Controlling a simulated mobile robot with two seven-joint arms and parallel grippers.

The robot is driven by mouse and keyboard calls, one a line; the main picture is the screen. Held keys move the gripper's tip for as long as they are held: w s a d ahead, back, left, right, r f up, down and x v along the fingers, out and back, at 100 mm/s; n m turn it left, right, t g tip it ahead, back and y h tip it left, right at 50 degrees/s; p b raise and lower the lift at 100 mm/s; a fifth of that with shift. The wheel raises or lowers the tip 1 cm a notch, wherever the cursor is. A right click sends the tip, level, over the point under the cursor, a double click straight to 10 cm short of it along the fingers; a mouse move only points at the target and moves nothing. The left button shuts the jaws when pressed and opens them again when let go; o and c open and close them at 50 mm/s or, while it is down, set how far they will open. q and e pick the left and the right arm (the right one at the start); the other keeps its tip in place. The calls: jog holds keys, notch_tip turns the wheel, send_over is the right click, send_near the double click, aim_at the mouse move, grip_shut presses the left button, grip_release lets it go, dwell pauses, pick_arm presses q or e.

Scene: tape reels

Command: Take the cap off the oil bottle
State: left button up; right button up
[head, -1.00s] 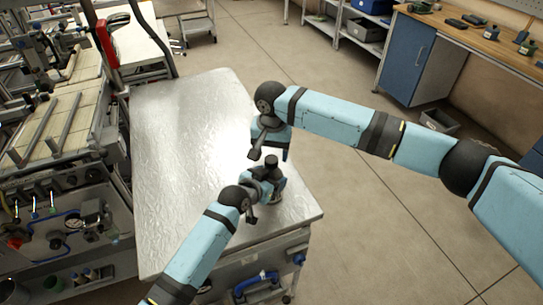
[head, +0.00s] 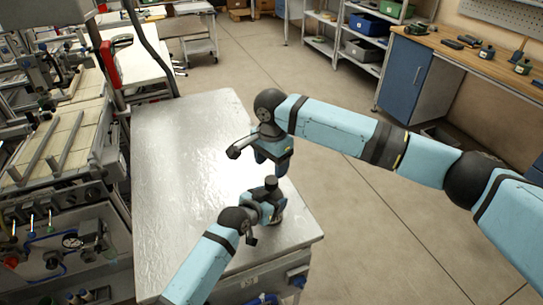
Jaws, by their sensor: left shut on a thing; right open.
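The oil bottle stands on the metal table near its front right corner, mostly hidden by my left gripper. Its black cap (head: 271,181) sticks up above the jaws. My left gripper (head: 270,205) is shut around the bottle's body, below the cap. My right gripper (head: 273,164) is open and empty. It points down close above the cap, and I cannot tell from this angle whether its fingertips reach the cap. The cap looks to be on the bottle.
The shiny metal table (head: 185,180) is bare to the left and behind the bottle. A machine with rollers (head: 60,150) stands along the left. A blue cabinet and workbench (head: 405,80) with small items and shelves are far off at the back right.

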aim_at(272, 180)
notch_tip(272, 180, down, 6)
jog(key=shift+r, duration=0.15)
jog(key=shift+c, duration=0.4)
jog(key=c, duration=0.9)
jog(key=n, duration=0.3)
jog(key=o, duration=1)
